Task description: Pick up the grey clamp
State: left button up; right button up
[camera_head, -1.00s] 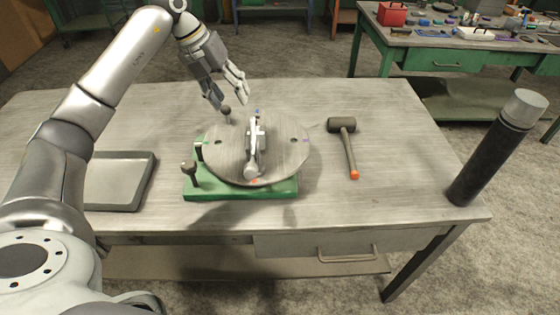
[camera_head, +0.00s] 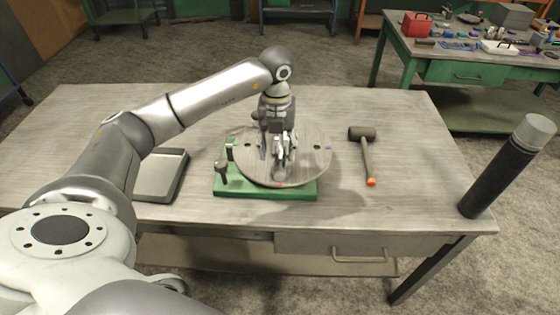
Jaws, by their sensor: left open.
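The grey clamp (camera_head: 280,172) lies on a round grey disc (camera_head: 313,160), which rests on a green base (camera_head: 250,190) on the workbench. Its near rounded end shows; my gripper hides much of the rest. My left gripper (camera_head: 277,152) points down over the disc, its open fingers at the clamp's far part. I cannot tell whether the fingers touch the clamp. My right gripper is not in view.
A mallet (camera_head: 366,155) lies right of the disc, and a shallow grey tray (camera_head: 163,176) lies left. Dark knobs (camera_head: 221,168) stand on the green base's left side.

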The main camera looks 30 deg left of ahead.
aim_at(281, 162)
pick_arm(q)
jog(key=shift+f, duration=0.3)
jog(key=shift+d+f+p, duration=0.1)
jog(key=shift+f+p, duration=0.15)
jog(key=shift+p, duration=0.05)
jog(key=f, duration=0.1)
jog(key=f+p, duration=0.1)
jog(key=f, duration=0.1)
jog(key=f+p, duration=0.1)
jog(key=shift+w+d+f, duration=0.15)
jog(key=shift+w+d, duration=0.05)
jog(key=shift+d, duration=0.05)
jog(key=shift+f, duration=0.25)
jog(key=c, duration=1.1)
jog(key=shift+w+r, duration=0.1)
jog(key=shift+r, duration=0.05)
